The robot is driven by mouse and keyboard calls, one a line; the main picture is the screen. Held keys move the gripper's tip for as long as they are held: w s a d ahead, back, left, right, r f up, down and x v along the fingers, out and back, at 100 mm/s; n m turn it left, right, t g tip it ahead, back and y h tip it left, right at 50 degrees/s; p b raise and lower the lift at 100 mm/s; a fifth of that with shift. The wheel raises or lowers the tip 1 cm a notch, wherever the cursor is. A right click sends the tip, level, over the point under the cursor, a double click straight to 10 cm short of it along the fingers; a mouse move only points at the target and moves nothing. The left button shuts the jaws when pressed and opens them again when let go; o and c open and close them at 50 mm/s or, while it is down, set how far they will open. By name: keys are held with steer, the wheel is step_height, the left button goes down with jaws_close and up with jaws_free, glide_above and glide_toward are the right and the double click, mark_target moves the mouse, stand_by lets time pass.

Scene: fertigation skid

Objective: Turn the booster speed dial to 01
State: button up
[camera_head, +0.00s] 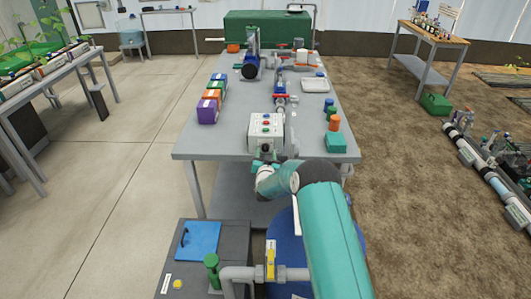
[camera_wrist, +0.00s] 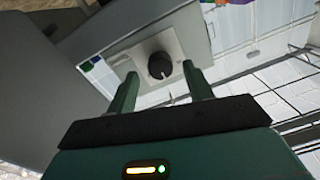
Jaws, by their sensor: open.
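The booster speed dial (camera_wrist: 159,66) is a round black knob with a pale pointer mark, on a light panel plate (camera_wrist: 178,38) in the wrist view. The number the mark points at is too small to read. My gripper (camera_wrist: 160,78) is open, with one green finger on each side of the dial in the picture. I cannot tell whether the fingers touch it. In the head view, my arm reaches to a white control box (camera_head: 265,132) with coloured buttons on the table's near part.
The grey table (camera_head: 225,143) carries purple, orange, green and blue boxes (camera_head: 208,108) on the left and a teal block (camera_head: 336,142) with bottles on the right. Pipework (camera_head: 281,88) runs behind the control box. A blue tank (camera_head: 285,235) and a grey pipe (camera_head: 240,272) stand in front.

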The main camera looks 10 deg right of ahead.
steer(key=shift+w+d, duration=0.1)
steer(key=shift+w, duration=0.7)
steer(key=shift+c, duration=0.4)
steer(key=c, duration=0.9)
steer(key=shift+n, duration=1.5)
steer(key=n, duration=0.3)
steer(key=shift+n, duration=0.3)
steer(key=n, duration=0.5)
